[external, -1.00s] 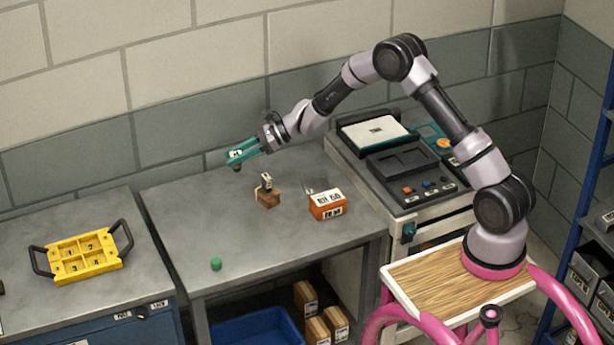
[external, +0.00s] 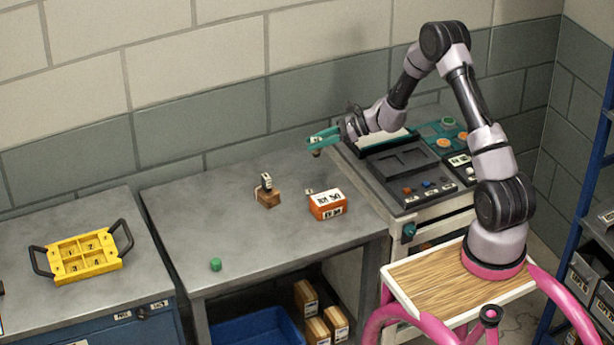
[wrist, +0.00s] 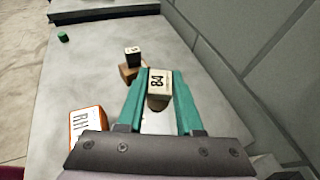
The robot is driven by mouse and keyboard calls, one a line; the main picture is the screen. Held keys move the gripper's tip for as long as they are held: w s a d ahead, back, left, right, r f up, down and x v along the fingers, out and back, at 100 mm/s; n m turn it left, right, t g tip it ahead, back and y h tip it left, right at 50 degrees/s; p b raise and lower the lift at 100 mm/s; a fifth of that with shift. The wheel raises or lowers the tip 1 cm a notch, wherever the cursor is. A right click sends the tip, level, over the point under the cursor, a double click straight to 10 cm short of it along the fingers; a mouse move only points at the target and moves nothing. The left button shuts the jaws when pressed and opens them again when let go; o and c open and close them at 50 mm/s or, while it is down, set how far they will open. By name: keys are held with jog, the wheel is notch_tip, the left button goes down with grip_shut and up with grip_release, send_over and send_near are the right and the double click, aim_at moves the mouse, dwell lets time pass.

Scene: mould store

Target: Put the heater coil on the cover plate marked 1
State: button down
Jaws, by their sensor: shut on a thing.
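My gripper (external: 312,143) has teal fingers and is shut on a small pale block marked 84 (wrist: 159,83). The block has a brown underside, which shows below the fingertips in the external view (external: 316,154). It is held above the back right of the grey bench, near the console. I cannot tell from its looks whether it is the heater coil. A yellow tray (external: 119,263) with black handles lies on the left bench, far from my gripper. Its sections carry numbers, and the one marked 1 (external: 68,252) is at its back left.
A wooden block (external: 269,198) with a small labelled piece (external: 266,181) on it stands mid-bench. An orange labelled box (external: 327,205) is to its right. A green cylinder (external: 215,264) stands near the front edge. The console (external: 405,165) stands at the right. A gap separates the benches.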

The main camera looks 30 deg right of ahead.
notch_tip(320, 180, down, 11)
jog(key=shift+r, duration=0.1)
dwell(0.4)
jog(key=shift+f, duration=0.2)
jog(key=c, duration=0.6)
grip_release()
jog(key=shift+o, duration=0.2)
